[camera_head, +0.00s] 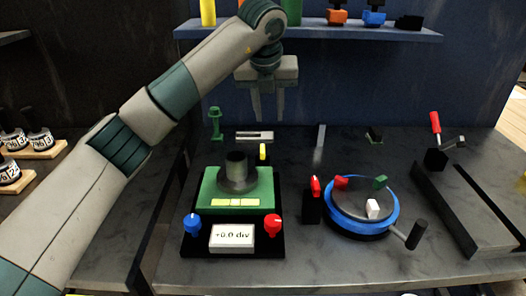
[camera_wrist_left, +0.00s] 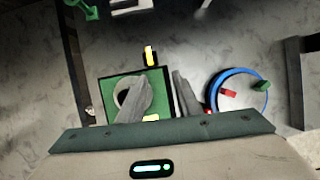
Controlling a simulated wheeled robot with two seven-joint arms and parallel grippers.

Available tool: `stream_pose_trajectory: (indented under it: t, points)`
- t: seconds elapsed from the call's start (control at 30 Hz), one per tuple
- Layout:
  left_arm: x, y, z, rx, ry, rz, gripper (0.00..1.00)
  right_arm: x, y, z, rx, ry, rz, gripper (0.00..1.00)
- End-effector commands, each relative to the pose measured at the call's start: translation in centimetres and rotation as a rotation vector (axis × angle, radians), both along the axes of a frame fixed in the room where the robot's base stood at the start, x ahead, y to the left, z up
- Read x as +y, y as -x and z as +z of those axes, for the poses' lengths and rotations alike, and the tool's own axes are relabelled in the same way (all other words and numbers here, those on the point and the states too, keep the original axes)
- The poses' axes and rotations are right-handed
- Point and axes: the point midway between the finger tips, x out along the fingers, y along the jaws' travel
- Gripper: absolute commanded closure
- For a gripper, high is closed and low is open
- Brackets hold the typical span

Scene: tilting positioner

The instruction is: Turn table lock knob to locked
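The round table (camera_head: 395,214) has a blue rim and a dark handle at its front right; it shows partly in the left wrist view (camera_wrist_left: 262,80). A red knob (camera_head: 316,187) on a black post stands at its left edge. The green positioner (camera_head: 208,200) stands left of it, with a blue knob (camera_head: 192,225) and a red knob (camera_head: 272,225) at its front. No label shows which knob is the table lock. My left gripper (camera_head: 268,118) is open and empty above the bench behind the positioner; its fingers (camera_wrist_left: 163,85) are apart. My right gripper is out of view.
A yellow-topped piece (camera_head: 262,152) stands behind the positioner, near a green stand (camera_head: 215,123). A red-handled clamp (camera_head: 436,125) and a long grey rail (camera_head: 465,210) are on the right. A blue shelf (camera_head: 310,33) hangs at the back. The bench's front right is bare.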

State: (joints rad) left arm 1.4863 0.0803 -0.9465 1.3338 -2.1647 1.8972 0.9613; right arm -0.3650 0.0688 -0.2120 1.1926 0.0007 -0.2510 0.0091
Motion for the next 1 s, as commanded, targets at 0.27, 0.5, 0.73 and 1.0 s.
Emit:
stream_pose_trajectory:
  t: [0.27,0.5,0.73,1.0]
  points:
    - [1.6,-0.3,1.1,-0.013,-0.057,0.056,0.69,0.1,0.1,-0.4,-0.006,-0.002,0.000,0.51]
    - [1.6,-0.3,1.0,-0.012,-0.055,0.053,0.69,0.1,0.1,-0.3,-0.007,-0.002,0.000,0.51]
    - [1.6,-0.8,-0.1,-0.009,-0.055,0.053,0.69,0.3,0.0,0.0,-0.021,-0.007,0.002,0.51]
    - [1.6,-2.2,-3.6,-0.007,-0.054,0.053,0.69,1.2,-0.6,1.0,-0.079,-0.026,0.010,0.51]
